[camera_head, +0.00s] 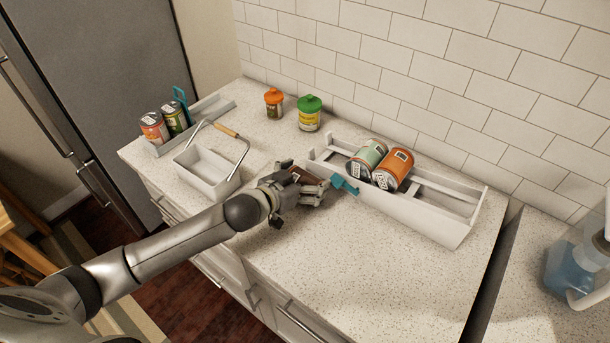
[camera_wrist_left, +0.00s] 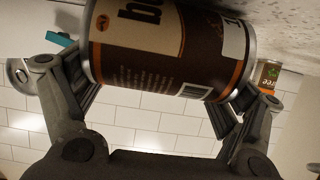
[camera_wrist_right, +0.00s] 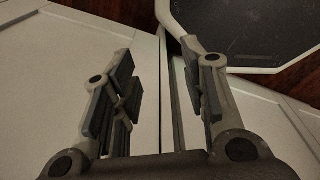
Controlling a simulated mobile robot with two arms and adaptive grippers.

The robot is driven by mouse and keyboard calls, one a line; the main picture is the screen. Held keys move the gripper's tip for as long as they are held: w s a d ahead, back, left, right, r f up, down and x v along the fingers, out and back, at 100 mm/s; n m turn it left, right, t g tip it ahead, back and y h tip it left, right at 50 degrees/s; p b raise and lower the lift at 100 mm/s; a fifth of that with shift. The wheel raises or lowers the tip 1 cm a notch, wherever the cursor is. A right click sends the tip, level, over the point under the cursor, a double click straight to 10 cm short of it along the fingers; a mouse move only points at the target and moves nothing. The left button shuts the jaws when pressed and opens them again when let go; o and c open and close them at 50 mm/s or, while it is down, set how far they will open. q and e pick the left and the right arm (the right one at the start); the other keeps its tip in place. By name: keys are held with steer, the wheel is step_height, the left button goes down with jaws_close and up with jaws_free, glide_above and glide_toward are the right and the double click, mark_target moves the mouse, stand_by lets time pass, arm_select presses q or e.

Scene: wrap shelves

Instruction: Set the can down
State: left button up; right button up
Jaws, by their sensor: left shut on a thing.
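My left gripper (camera_head: 302,189) is shut on a brown can with an orange rim (camera_wrist_left: 165,50). In the head view only a small part of the can (camera_head: 304,175) shows between the fingers, over the counter left of the white rack. In the left wrist view the can lies across between both fingers, with the speckled counter close by. I cannot tell whether the can touches the counter. My right gripper (camera_wrist_right: 165,95) is open and empty in the right wrist view, with white cabinet fronts behind it.
The white rack (camera_head: 451,231) holds two cans (camera_head: 367,158) (camera_head: 394,168), with a teal piece (camera_head: 344,184) at its left end. A white basket with a wooden handle (camera_head: 207,178), a grey tray (camera_head: 215,107) and two lidded jars (camera_head: 273,103) (camera_head: 309,114) stand further left. The front counter (camera_head: 350,260) is clear.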

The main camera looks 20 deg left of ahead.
arm_select(q)
steer(key=shift+r, duration=0.3)
steer(key=o, duration=1.1)
steer(key=shift+f, duration=0.1)
steer(key=shift+d, duration=0.1)
steer(key=shift+f, duration=0.15)
